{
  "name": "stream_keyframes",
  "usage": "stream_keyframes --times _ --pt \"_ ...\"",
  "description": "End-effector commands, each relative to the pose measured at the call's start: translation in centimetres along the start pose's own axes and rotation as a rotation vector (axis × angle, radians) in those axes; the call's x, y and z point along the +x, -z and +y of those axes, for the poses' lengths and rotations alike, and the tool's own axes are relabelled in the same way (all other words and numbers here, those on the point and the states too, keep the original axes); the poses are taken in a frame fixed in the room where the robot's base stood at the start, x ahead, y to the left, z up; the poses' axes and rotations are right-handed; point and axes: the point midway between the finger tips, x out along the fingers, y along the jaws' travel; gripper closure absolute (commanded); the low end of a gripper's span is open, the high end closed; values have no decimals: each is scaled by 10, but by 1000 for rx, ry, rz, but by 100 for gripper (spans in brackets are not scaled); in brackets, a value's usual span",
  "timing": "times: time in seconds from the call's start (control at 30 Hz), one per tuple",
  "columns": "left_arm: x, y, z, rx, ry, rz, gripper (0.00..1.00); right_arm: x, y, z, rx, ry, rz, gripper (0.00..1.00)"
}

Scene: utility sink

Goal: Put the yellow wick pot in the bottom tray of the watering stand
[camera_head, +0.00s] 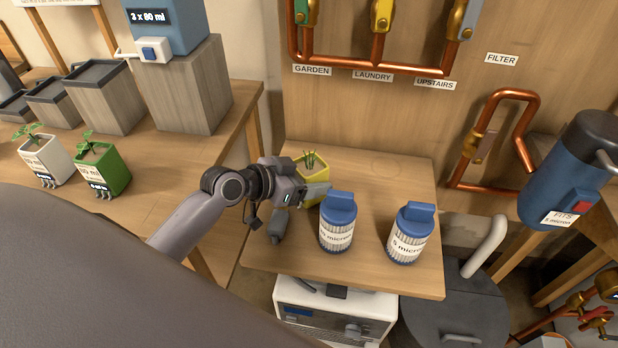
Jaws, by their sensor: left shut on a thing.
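The yellow wick pot (316,173), with thin green shoots, is at the small wooden bench, behind the filter cartridges. My left gripper (305,194) is shut on it from the front left and hides part of it. I cannot tell whether the pot touches the bench top. The watering stand is at the left, with stepped wooden blocks and dark grey trays under a blue tank (172,22). Its lowest visible tray (14,106) is at the far left edge, partly cut off. My right gripper is not in view.
A white pot (46,158) and a green pot (104,170) stand on the left table. Two blue-capped filter cartridges (338,228) (409,236) stand close to my left gripper. Copper pipes (375,68) and a blue filter housing (570,170) are behind and right.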

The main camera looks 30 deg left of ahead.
Motion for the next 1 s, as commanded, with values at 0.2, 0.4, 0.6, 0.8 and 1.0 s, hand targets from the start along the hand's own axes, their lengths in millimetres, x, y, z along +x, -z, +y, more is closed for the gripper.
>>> stream_keyframes --times 0.2,0.4,0.6,0.8,1.0 --pt "0 0 0 1 0 4 70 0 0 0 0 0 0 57" --pt "2 -4 0 0 0 2 25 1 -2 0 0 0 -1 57" --pt "2 -3 0 0 0 2 6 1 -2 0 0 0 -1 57" --pt "1 -1 0 0 0 2 6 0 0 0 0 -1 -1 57" --pt "-18 -2 -1 3 2 0 6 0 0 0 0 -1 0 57"
